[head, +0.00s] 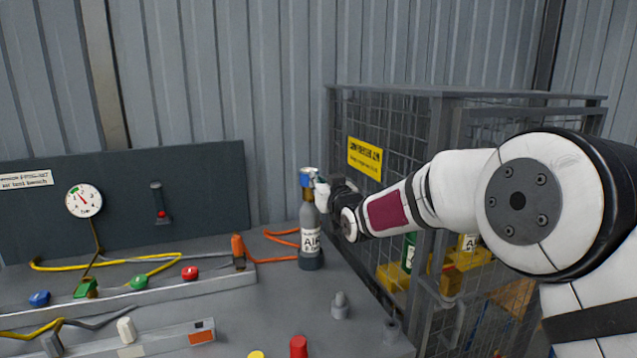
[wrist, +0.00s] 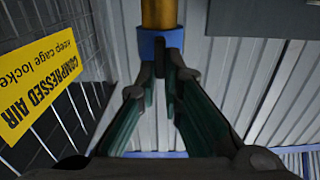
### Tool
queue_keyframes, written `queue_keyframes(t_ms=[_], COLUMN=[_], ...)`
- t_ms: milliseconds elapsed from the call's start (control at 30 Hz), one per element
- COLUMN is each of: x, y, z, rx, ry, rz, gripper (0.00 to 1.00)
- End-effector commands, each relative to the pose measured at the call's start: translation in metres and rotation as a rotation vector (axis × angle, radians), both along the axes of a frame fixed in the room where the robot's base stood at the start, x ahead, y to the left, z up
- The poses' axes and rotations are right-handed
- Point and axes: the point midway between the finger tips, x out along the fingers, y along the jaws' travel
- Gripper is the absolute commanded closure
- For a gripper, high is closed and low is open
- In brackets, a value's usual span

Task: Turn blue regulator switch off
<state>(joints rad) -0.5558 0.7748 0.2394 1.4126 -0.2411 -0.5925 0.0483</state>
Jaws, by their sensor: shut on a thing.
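A grey air bottle (head: 311,238) with a white AIR label stands upright on the bench. The blue regulator switch (head: 305,180) is at its top. My gripper (head: 322,190) reaches in from the right at the height of the bottle's top. In the wrist view the two green-sided fingers of my gripper (wrist: 163,72) come together at the blue regulator switch (wrist: 176,38), with a brass-coloured cylinder (wrist: 158,13) beyond it. The gripper is shut on the blue part. The exact contact is partly hidden by the dark fingertips.
A wire-mesh cage (head: 400,120) with a yellow compressed-air sign (head: 365,158) stands right of the bottle, close behind my arm. A gauge panel (head: 120,200) and a bar of coloured knobs (head: 215,284) are at left. An orange hose (head: 285,238) lies behind the bottle.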

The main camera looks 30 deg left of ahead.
Motion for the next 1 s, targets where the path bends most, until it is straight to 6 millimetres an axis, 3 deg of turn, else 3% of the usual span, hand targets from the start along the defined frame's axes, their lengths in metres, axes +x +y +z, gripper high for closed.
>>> queue_keyframes(t_ms=[367,1000], x=[0.0041,0.0094], y=[-0.0028,-0.0076], z=[-0.0028,-0.0078], rx=[0.135,0.526], ry=[0.153,0.613], rz=[-0.001,-0.002], gripper=[1.0,1.0])
